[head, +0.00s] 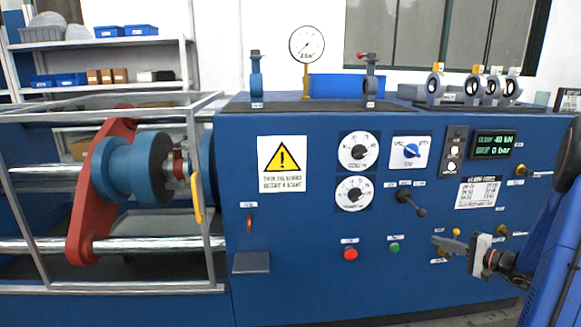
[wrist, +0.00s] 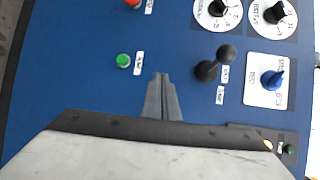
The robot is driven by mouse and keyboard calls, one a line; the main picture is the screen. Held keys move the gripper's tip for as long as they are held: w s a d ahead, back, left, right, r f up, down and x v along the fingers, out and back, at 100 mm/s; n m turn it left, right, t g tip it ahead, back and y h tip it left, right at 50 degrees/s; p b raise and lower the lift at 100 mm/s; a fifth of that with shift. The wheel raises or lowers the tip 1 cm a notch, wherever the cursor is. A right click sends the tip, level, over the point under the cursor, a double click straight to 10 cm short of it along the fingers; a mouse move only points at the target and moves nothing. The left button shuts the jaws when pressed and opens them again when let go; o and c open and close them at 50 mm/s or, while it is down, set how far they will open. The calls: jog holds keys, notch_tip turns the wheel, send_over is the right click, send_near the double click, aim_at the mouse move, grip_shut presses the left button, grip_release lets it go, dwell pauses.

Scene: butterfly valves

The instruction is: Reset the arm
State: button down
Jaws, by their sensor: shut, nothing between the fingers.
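My gripper (head: 440,240) is at the right of the head view, in front of the lower right part of the blue machine panel (head: 310,240). In the wrist view its two dark fingers (wrist: 161,80) are together, with nothing between them. They point toward the panel near a green button (wrist: 123,60) and a black lever with a ball knob (wrist: 207,70). I see no contact between the fingers and any control. Part of my arm (head: 510,268) shows behind the gripper at the right edge.
A red button (head: 351,254), dials (head: 359,151) and a blue knob (head: 411,150) are on the panel. A yellow-handled metal frame (head: 196,198) encloses the machine's left side. Small valves (head: 435,85) and a gauge (head: 306,45) stand on top. Shelves are at the back left.

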jog(key=s+a+r+n+g, duration=0.25)
jog(key=s+a, duration=0.25)
jog(key=a, duration=0.4)
jog(key=s+a+r+n+g, duration=0.2)
jog(key=s+a+g, duration=0.25)
jog(key=a, duration=0.45)
jog(key=s+a+r+n+g, duration=0.25)
jog(key=s+a, duration=0.35)
jog(key=a, duration=0.3)
jog(key=s+r+n+h, duration=0.1)
jog(key=s+n+h, duration=0.4)
jog(key=s, duration=1.5)
jog(key=h, duration=0.3)
jog(key=shift+s+a+r+t, duration=0.25)
jog(key=shift+s+t, duration=0.05)
jog(key=shift+t, duration=0.05)
